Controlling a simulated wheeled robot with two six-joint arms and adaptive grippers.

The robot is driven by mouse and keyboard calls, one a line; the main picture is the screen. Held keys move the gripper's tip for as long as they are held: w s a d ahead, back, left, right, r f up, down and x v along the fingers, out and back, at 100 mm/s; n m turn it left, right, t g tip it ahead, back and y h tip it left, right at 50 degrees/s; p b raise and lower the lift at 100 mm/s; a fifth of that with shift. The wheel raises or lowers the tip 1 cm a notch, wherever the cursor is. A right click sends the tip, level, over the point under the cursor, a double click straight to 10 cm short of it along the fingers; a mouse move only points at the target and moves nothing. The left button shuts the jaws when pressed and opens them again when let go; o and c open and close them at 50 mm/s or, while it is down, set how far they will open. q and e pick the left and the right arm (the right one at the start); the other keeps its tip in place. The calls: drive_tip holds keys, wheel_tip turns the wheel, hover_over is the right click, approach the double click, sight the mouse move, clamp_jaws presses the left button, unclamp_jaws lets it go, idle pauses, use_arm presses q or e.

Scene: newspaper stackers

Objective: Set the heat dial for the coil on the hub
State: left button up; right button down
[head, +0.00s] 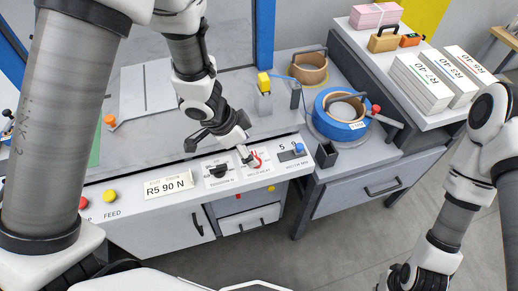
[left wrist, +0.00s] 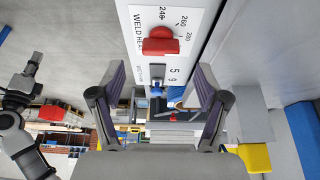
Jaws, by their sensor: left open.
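The red weld heat dial (head: 255,160) sits on the sloped front panel (head: 130,203) of the bench. In the left wrist view the dial (left wrist: 160,42) stands beside a scale with 240, 260 and 280; its exact setting is unclear. My left gripper (head: 219,148) is open and empty just above the panel, one finger close by the dial. In the left wrist view its fingers (left wrist: 160,80) are spread wide, with the dial beyond them; I cannot tell if they touch it. The blue coil (head: 326,123) on the hub carries a small white tag, too small to read surely.
A black tension dial (head: 217,170) and an R5 90 N plate (head: 168,185) lie left of the red dial. A blue knob (head: 299,148) is to its right. Paper stacks (head: 421,86) stand on the right cabinet. A tan coil (head: 309,70) lies behind.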

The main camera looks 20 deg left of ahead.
sight(255, 156)
use_arm(q)
drive_tip(key=b+x, duration=0.1)
drive_tip(key=x, duration=0.3)
drive_tip(key=shift+w+f, duration=0.2)
drive_tip(key=shift+f, duration=0.15)
drive_tip(key=shift+w+f, duration=0.15)
drive_tip(key=shift+s, duration=0.25)
drive_tip(key=shift+s+r, duration=0.1)
drive_tip(key=shift+r, duration=0.15)
drive_tip(key=c, duration=0.5)
drive_tip(key=shift+f, duration=0.1)
drive_tip(key=c, duration=0.7)
drive_tip(key=shift+o, duration=0.2)
use_arm(e)
drive_tip(key=shift+f, duration=0.75)
